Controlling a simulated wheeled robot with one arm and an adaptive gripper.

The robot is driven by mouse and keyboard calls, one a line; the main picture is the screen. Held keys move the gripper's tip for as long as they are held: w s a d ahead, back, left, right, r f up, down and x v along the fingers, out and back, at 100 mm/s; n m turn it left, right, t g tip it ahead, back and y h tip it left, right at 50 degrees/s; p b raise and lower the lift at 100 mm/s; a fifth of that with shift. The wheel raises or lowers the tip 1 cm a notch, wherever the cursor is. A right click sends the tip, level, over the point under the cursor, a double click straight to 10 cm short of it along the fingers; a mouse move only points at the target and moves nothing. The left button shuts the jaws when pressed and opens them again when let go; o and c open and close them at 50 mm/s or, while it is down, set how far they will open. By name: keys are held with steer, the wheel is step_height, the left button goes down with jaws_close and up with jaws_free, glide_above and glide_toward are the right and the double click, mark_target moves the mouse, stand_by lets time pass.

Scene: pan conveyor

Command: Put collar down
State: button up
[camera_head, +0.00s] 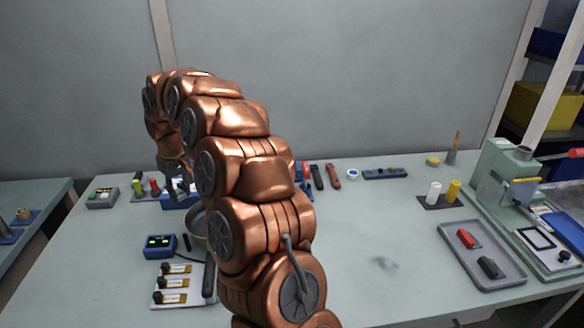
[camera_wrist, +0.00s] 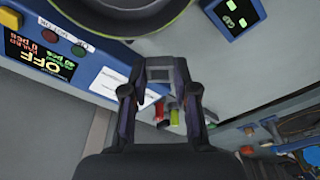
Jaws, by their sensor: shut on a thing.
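My gripper (camera_wrist: 160,78) is shut on a small grey square-looking piece, the collar (camera_wrist: 160,73), held between the fingertips in the wrist view. Most of the collar is hidden by the fingers. In the head view my gripper (camera_head: 178,190) hangs over the blue conveyor unit (camera_head: 178,203) at the back left of the bench, and the collar cannot be made out there. The unit's panel, with a display (camera_wrist: 45,50) reading OFF, shows at the left of the wrist view. I cannot tell whether the collar touches anything.
A round pan (camera_head: 193,238) with a dark rim stands in front of the unit, partly behind my arm. A blue display box (camera_head: 160,245) and a white tray of small parts (camera_head: 160,300) are nearby. A grey tray (camera_head: 478,268) and green machine (camera_head: 495,180) stand right. The front middle bench is clear.

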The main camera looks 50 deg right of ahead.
steer(key=d+r+n+p, duration=0.2)
steer(key=d+r+p, duration=0.15)
steer(key=d, duration=0.55)
steer(key=d+r+n+p, duration=0.15)
steer(key=d+p, duration=0.25)
steer(key=d, duration=0.5)
steer(key=d+r+n+p, duration=0.1)
steer(key=d+r+p, duration=0.25)
steer(key=d, duration=0.65)
steer(key=s+d+f+n, duration=0.1)
steer(key=d+f, duration=0.2)
steer(key=s+d+f+n+y+b, duration=0.1)
steer(key=s+d+f+n, duration=0.1)
steer(key=d+f, duration=0.1)
steer(key=s+d+f+n+b, duration=0.1)
steer(key=s+d+f+n, duration=0.1)
steer(key=d+f, duration=0.1)
steer(key=shift+d+f, duration=0.25)
steer(key=shift+f, duration=0.45)
steer(key=shift+s+f+p, duration=0.1)
steer(key=shift+f+p, duration=0.95)
steer(key=shift+f, duration=2.35)
steer(key=shift+f+b, duration=0.2)
steer(key=shift+b, duration=0.1)
